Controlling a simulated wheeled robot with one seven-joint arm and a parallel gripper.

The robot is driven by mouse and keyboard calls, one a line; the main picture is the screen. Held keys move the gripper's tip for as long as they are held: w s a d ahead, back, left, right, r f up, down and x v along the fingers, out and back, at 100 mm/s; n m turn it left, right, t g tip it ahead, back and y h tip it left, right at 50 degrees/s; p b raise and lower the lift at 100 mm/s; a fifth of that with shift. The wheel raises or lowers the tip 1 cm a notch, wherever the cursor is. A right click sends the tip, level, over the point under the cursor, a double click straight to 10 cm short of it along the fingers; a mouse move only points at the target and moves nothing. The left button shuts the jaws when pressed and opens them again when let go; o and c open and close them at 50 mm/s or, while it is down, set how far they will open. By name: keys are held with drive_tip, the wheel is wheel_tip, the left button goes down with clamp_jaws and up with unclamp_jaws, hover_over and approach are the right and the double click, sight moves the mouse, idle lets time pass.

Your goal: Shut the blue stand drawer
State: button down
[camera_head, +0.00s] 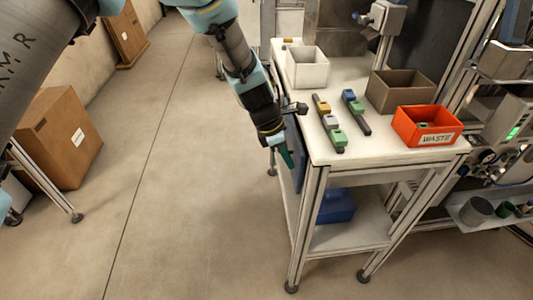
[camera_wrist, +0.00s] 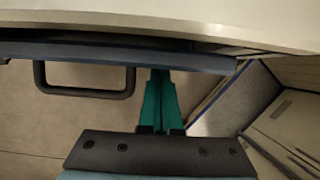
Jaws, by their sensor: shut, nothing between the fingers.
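The blue drawer front (camera_head: 299,160) hangs under the left side of the white worktop in the head view, partly hidden by my arm. In the wrist view the drawer front (camera_wrist: 190,60) is a blue strip below the worktop edge, with a narrow dark gap between them. Its black handle (camera_wrist: 85,94) sticks out to the left of my fingers. My gripper (camera_head: 288,160) is pointed down beside the drawer front. In the wrist view its green fingers (camera_wrist: 161,76) are together and empty, with their tips at the blue front; I cannot tell whether they touch it.
The worktop (camera_head: 377,142) carries a white bin (camera_head: 306,70), a brown bin (camera_head: 399,92), a red WASTE bin (camera_head: 426,127) and two strips of coloured blocks. A blue box (camera_head: 336,206) sits on the lower shelf.

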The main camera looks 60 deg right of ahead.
drive_tip(key=shift+s+d, duration=0.7)
drive_tip(key=shift+s, duration=0.4)
